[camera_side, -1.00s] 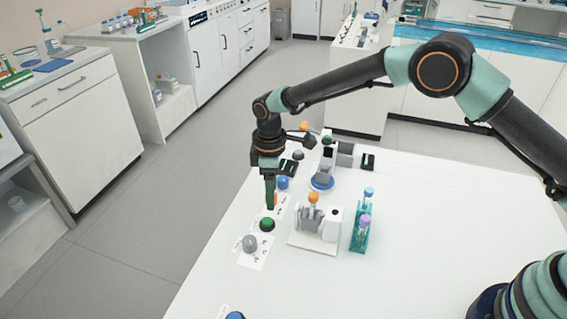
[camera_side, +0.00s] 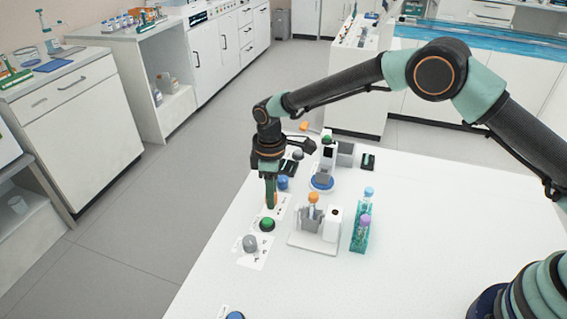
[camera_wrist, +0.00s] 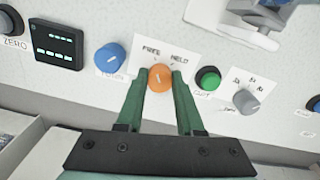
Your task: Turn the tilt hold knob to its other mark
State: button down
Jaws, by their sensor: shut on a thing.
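The tilt hold knob is the orange knob (camera_wrist: 159,78) in the wrist view, below the printed words FREE and HELD on a white label (camera_wrist: 183,60). A short white pointer line shows on its face; I cannot tell for sure which mark it points to. My gripper (camera_wrist: 159,80) is shut on the orange knob, one green finger at each side. In the side view my gripper (camera_side: 270,203) reaches straight down at the table's left edge, and its fingers mostly hide the orange knob (camera_side: 276,197).
A blue knob (camera_wrist: 110,58) and a green button (camera_wrist: 208,79) flank the orange knob closely. A grey knob (camera_wrist: 246,101) sits further right. A tube rack (camera_side: 361,232) and a white device (camera_side: 330,223) stand to the right in the side view.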

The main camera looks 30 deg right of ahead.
jog(key=m, duration=0.3)
jog(key=shift+m, duration=0.3)
jog(key=m, duration=0.3)
jog(key=shift+m, duration=0.3)
jog(key=m, duration=0.6)
jog(key=c, duration=0.5)
grip_release()
jog(key=shift+c, duration=0.2)
notch_tip(320, 180, up, 12)
